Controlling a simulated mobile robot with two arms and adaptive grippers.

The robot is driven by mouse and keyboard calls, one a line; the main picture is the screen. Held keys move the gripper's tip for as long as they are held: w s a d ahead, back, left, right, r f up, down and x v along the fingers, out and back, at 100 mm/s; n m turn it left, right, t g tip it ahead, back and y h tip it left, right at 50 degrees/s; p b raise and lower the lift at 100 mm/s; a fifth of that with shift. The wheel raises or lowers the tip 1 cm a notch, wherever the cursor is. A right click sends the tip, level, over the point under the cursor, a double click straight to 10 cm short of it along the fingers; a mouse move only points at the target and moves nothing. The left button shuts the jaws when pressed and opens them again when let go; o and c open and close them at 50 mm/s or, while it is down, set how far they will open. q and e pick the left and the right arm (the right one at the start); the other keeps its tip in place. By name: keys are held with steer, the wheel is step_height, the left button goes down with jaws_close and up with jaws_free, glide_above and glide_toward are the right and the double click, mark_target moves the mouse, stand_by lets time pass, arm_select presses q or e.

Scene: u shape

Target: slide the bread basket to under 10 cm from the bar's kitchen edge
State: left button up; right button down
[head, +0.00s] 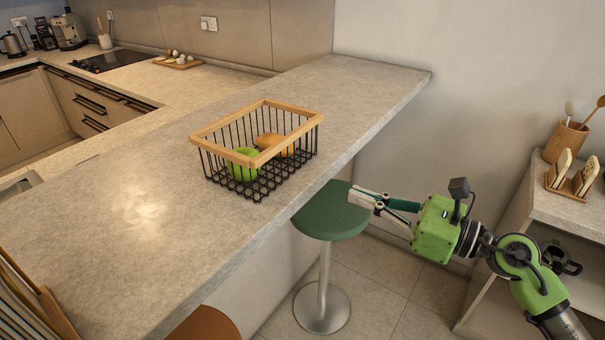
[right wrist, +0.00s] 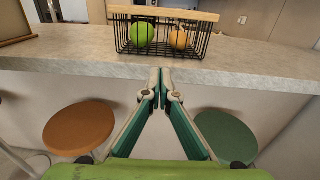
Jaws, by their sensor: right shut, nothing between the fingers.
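The bread basket (head: 256,150) is a black wire basket with a light wooden rim. It stands upright on the grey stone bar (head: 130,220), a little back from the near edge on the stool side. A green apple and an orange fruit lie in it. My right gripper (head: 352,197) is shut and empty, in front of the bar's stool-side edge and apart from the basket. In the right wrist view the shut fingertips (right wrist: 161,90) point at the bar edge, with the basket (right wrist: 160,36) beyond and above them. My left gripper is out of view.
A green stool (head: 331,214) stands below my right gripper, and an orange-brown stool (right wrist: 78,131) is to its left. A shelf unit with utensils (head: 568,135) is at right. The bar around the basket is clear.

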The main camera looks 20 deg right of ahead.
mark_target(292, 170)
steer(key=p+x, duration=0.6)
steer(key=x, duration=0.6)
steer(key=shift+a+r, duration=0.1)
steer(key=shift+a, duration=0.05)
steer(key=shift+w+a, duration=0.15)
steer(key=shift+w, duration=0.1)
steer(key=p+x, duration=0.1)
steer(key=x, duration=0.6)
steer(key=shift+w+a, duration=0.1)
